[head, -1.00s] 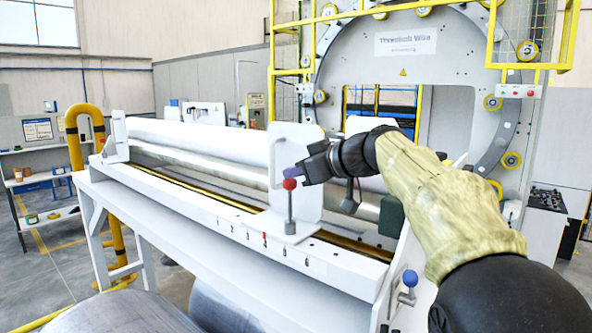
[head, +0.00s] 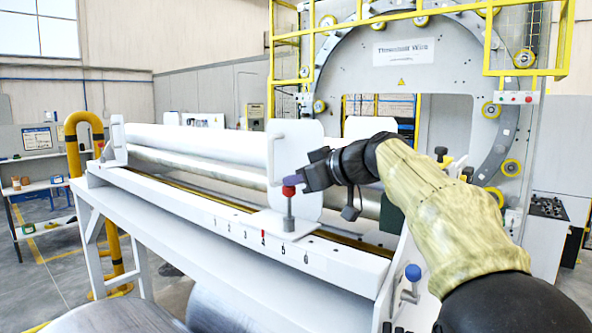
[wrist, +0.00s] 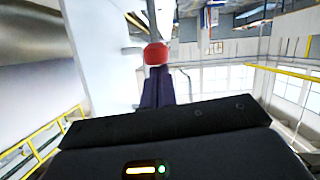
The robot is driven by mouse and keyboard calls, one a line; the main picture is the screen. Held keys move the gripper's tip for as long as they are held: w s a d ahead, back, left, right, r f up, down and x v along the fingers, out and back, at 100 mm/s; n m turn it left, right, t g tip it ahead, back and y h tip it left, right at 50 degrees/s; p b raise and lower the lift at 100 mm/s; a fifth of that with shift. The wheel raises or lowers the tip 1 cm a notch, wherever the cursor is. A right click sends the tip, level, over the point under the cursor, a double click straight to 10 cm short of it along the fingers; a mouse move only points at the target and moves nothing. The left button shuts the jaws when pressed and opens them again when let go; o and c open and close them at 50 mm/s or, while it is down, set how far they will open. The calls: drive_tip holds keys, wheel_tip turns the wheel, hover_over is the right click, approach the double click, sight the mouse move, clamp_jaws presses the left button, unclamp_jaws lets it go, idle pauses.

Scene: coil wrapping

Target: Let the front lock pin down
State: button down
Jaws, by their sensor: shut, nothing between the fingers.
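The red-knobbed lock pin (head: 289,191) stands upright on a small white plate (head: 280,225) at the front rail, beside the number scale. Its knob sits a short way above a grey collar. My gripper (head: 295,181) is shut, with its dark purple fingers at the knob's upper right side, touching or nearly touching it. In the wrist view the red knob (wrist: 156,54) lies just beyond the closed fingertips (wrist: 157,74), with nothing between them. The lower part of the pin is hidden in the plate. I cannot tell how deep it sits.
A blue-knobbed pin (head: 412,272) stands at the right end of the bench. A tall white side plate (head: 296,145) rises behind the red knob. Long white rollers (head: 200,143) run along the bench. A large ring machine (head: 470,110) and yellow rails stand behind.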

drive_tip(key=s+d+r+b, duration=0.1)
drive_tip(key=s+d+r, duration=0.5)
drive_tip(key=r, duration=0.1)
drive_tip(key=shift+d+r, duration=0.2)
drive_tip(key=shift+d, duration=0.1)
idle(0.6)
